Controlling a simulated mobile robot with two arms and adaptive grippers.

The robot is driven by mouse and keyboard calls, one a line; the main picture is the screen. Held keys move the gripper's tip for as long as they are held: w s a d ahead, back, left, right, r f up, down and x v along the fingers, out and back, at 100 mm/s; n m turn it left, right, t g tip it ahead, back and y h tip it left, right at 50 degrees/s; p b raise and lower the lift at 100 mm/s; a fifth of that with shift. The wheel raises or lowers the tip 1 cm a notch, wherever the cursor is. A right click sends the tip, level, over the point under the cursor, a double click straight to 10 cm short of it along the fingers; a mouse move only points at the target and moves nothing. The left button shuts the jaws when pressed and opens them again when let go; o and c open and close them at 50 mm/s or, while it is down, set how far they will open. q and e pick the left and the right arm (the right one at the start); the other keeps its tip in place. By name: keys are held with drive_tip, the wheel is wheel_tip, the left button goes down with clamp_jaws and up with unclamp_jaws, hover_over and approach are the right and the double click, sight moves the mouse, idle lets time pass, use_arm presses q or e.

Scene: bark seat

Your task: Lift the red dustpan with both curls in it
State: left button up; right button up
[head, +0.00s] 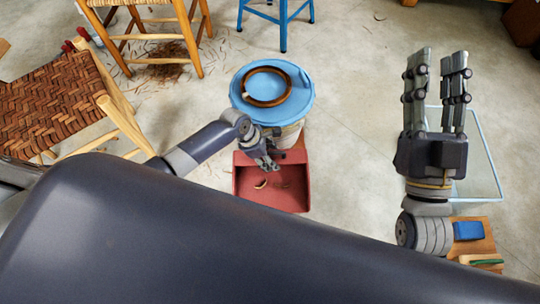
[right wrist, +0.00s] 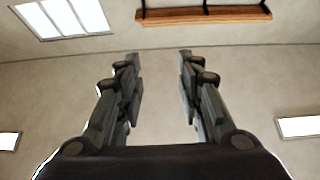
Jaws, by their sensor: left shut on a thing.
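The red dustpan (head: 272,202) is in front of the blue-topped bucket in the head view. A small pale curl (head: 260,184) lies in it. A darker, thin mark beside it may be a second curl, too small to be sure. My left gripper (head: 268,166) is at the pan's far side, where the handle would be, and is shut on the dustpan; its fingers hide the grip. I cannot tell whether the pan touches the floor. My right gripper (head: 437,70) is raised at the right, empty, with its fingers apart; the right wrist view also shows them spread (right wrist: 158,75).
The bucket's blue top (head: 240,92) carries a brown coil (head: 249,94). A woven-seat chair (head: 60,105) lies at the left. Another chair (head: 184,40) and a blue stool (head: 283,25) stand behind. A clear, pale-edged tray (head: 484,170) and a wooden board (head: 481,244) are at the right.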

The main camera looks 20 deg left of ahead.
drive_tip(key=shift+w+f+g+h+p, duration=0.15)
drive_tip(key=shift+w+f+g, duration=0.15)
drive_tip(key=shift+f, duration=0.25)
drive_tip(key=shift+w+f+g+h+p, duration=0.1)
drive_tip(key=shift+w+f+g+h, duration=0.2)
drive_tip(key=shift+f, duration=0.3)
drive_tip(key=shift+w+f+g+h+p, duration=0.1)
drive_tip(key=shift+w+f+g, duration=0.1)
drive_tip(key=shift+f+g, duration=0.3)
